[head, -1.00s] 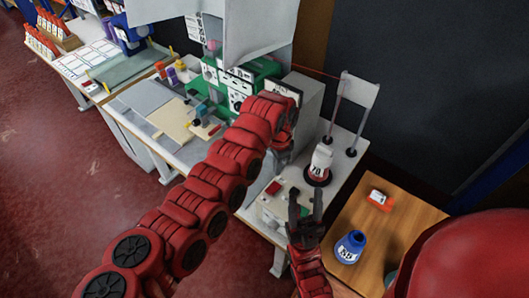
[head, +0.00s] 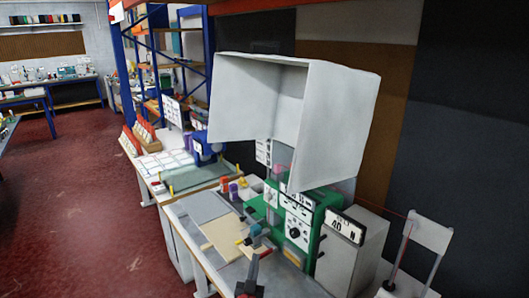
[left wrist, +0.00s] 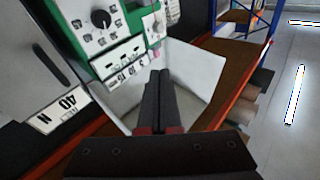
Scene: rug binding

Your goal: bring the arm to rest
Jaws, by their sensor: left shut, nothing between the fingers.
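My left gripper (head: 252,268) shows at the bottom edge of the head view, in front of the bench with the green machine. Most of its arm is out of the picture. In the left wrist view its two dark fingers (left wrist: 158,98) are together with nothing between them. They point toward the green machine (left wrist: 115,30) and the white hood, apart from them as far as I can tell. My right gripper is in neither view.
The green machine (head: 294,222) stands at the back of the bench under a big white hood (head: 338,120). A grey box labelled 40 N (head: 347,252) is right of it. Tan boards (head: 222,238) lie on the bench. Red floor (head: 75,215) is clear at left.

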